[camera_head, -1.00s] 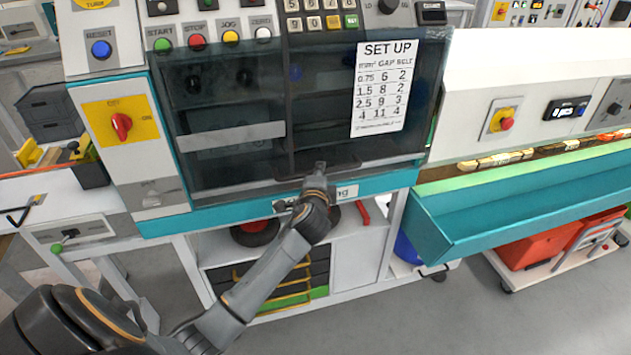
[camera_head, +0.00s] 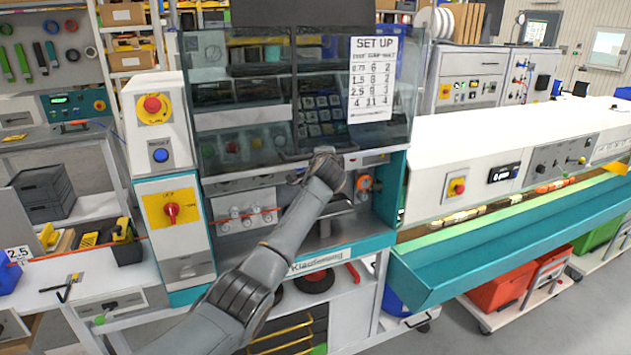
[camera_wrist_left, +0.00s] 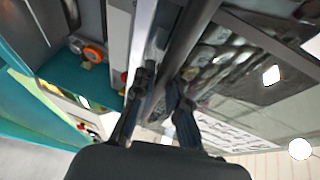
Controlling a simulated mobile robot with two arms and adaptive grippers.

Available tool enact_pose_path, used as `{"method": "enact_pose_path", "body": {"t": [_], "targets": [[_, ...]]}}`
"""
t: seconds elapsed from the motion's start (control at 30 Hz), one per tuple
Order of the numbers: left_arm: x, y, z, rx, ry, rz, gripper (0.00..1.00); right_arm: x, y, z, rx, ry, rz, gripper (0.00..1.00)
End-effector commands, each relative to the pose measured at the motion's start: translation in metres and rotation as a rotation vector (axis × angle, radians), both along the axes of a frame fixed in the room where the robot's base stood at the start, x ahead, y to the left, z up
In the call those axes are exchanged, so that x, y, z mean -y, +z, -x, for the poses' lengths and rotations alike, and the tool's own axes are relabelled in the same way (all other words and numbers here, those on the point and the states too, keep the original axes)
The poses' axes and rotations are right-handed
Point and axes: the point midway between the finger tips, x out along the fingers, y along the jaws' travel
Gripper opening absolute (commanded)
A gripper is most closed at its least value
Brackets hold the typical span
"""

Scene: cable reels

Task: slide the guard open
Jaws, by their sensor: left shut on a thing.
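The guard (camera_head: 245,112) is a see-through dark panel on the front of the machine, with a SET UP sheet (camera_head: 372,80) on its right part. It stands raised, and the machine's inside shows below its lower edge. My left gripper (camera_head: 322,158) is at the handle on that lower edge; the hand hides most of the handle in the head view. In the left wrist view my left gripper's fingers (camera_wrist_left: 162,88) are closed around the dark handle bar (camera_wrist_left: 190,35). My right gripper is in neither view.
An orange knob (camera_head: 364,182) and white fittings show in the opened lower part. A column with a red emergency button (camera_head: 153,104) and a red switch (camera_head: 171,210) stands left of the guard. A teal trough (camera_head: 480,262) runs along the right.

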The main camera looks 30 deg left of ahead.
Motion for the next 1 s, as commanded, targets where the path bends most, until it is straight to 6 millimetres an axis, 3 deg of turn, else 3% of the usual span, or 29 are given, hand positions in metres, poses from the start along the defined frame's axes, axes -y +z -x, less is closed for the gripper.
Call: {"method": "enact_pose_path", "body": {"t": [0.03, 0.2, 0.67, 0.7, 0.8, 1.0], "targets": [[0.000, 0.013, -0.004, 0.003, 0.001, -0.001, 0.00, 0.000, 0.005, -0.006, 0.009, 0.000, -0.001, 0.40], [0.000, 0.028, -0.011, 0.001, 0.002, -0.001, 0.00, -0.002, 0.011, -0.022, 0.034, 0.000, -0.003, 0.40], [-0.001, 0.032, -0.013, 0.001, 0.002, -0.001, 0.00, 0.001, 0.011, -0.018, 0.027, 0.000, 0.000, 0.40], [-0.001, 0.032, -0.013, 0.001, 0.002, -0.001, 0.17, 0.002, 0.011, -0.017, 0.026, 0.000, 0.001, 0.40], [-0.001, 0.032, -0.013, 0.001, 0.002, -0.001, 0.37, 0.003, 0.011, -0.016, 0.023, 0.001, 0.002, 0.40], [-0.001, 0.031, -0.013, 0.001, 0.002, -0.001, 0.37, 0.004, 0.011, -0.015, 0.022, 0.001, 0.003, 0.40]]}}
